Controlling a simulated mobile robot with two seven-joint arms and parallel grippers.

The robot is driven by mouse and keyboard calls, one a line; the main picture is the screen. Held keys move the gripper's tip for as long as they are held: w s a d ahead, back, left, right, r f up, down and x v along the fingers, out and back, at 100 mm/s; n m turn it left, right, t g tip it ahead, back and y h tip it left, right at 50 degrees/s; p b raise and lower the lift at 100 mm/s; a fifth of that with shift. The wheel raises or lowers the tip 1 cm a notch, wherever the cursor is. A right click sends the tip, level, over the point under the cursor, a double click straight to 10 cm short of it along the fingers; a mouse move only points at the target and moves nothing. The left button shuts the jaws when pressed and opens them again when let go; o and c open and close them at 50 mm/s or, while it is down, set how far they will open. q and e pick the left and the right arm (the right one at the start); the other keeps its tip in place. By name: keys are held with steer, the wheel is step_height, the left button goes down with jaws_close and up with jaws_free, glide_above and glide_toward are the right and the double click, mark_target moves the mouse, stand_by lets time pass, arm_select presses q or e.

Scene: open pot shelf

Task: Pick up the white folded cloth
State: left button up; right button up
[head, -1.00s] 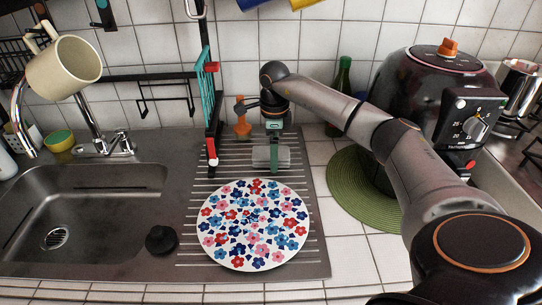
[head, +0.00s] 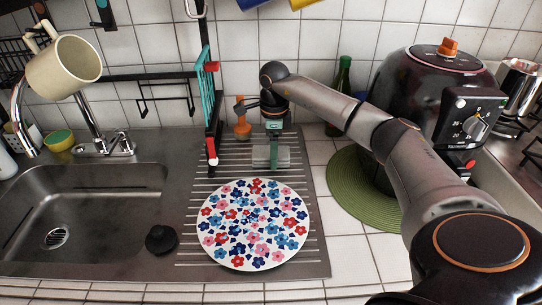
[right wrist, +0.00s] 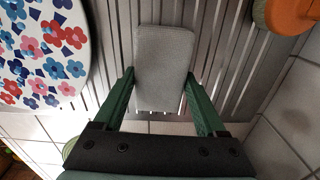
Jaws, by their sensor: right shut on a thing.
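The white folded cloth (head: 284,157) looks light grey and is a small flat rectangle at the back of the grooved drainboard. In the right wrist view the cloth (right wrist: 163,55) lies between the two green fingers. My right gripper (head: 273,158) points down over the drainboard and is shut on the cloth; its fingertips show at the cloth's sides in the right wrist view (right wrist: 160,76). Whether the cloth is clear of the drainboard I cannot tell. My left gripper is not in view.
A flowered plate (head: 254,225) lies in front of the cloth. An orange object (head: 241,128) stands behind left, near a black rack with a red-handled brush (head: 212,150). A steel sink (head: 90,215) is left; a green mat (head: 365,190) and dark air fryer (head: 425,85) are right.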

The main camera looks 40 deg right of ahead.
steer(key=shift+r, duration=0.15)
steer(key=shift+r, duration=0.25)
step_height(320, 180, up, 3)
steer(key=shift+a+f, duration=0.1)
steer(key=shift+f, duration=0.05)
steer(key=s+a+r, duration=0.7)
steer(key=a+r, duration=0.2)
steer(key=a, duration=0.2)
steer(key=shift+s+a+r, duration=0.25)
steer(key=shift+s+a, duration=0.05)
steer(key=shift+s, duration=0.05)
